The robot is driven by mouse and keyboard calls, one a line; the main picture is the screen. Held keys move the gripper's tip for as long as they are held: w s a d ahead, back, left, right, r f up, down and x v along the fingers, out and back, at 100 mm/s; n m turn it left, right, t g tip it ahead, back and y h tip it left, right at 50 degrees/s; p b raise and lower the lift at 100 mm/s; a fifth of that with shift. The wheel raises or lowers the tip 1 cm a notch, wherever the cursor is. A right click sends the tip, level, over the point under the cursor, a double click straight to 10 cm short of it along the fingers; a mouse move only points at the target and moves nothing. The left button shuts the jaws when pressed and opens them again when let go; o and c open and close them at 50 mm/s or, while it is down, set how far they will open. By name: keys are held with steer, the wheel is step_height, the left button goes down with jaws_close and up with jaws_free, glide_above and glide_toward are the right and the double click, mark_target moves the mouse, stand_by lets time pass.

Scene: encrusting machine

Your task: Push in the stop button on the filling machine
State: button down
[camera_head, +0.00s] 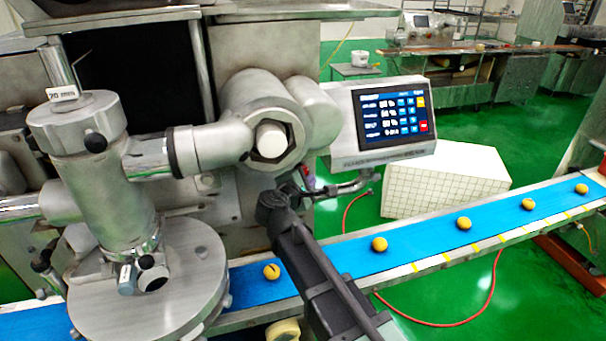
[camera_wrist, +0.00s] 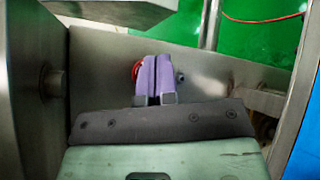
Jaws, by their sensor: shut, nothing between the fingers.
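The filling machine (camera_head: 180,190) is the large grey metal machine at the left of the head view. A red round part (camera_wrist: 135,71), which looks like the stop button, shows in the wrist view on the machine's metal side. It is mostly hidden behind my gripper's left finger. My gripper (camera_wrist: 157,62) has two purple fingers, shut together and empty. The fingertips are right by the red part; I cannot tell whether they touch it. In the head view my gripper (camera_head: 308,180) is mostly hidden behind my dark arm, beside the machine and below the screen.
A control panel with a lit screen (camera_head: 393,116) stands just above my gripper on a bent metal arm. A blue conveyor belt (camera_head: 420,245) carrying several round yellow-brown pieces runs in front. A small dark bolt (camera_wrist: 180,77) sits right of the fingers.

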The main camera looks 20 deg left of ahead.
steer(key=shift+w+a, duration=0.2)
steer(key=shift+w, duration=0.2)
steer(key=shift+w+a, duration=0.25)
steer(key=shift+w, duration=0.1)
stand_by(0.7)
steer(key=shift+s+d, duration=0.5)
steer(key=shift+s, duration=0.25)
steer(key=s+d, duration=0.1)
steer(key=s, duration=0.2)
steer(key=s+d, duration=0.1)
steer(key=shift+s+d, duration=0.15)
steer(key=shift+d, duration=0.15)
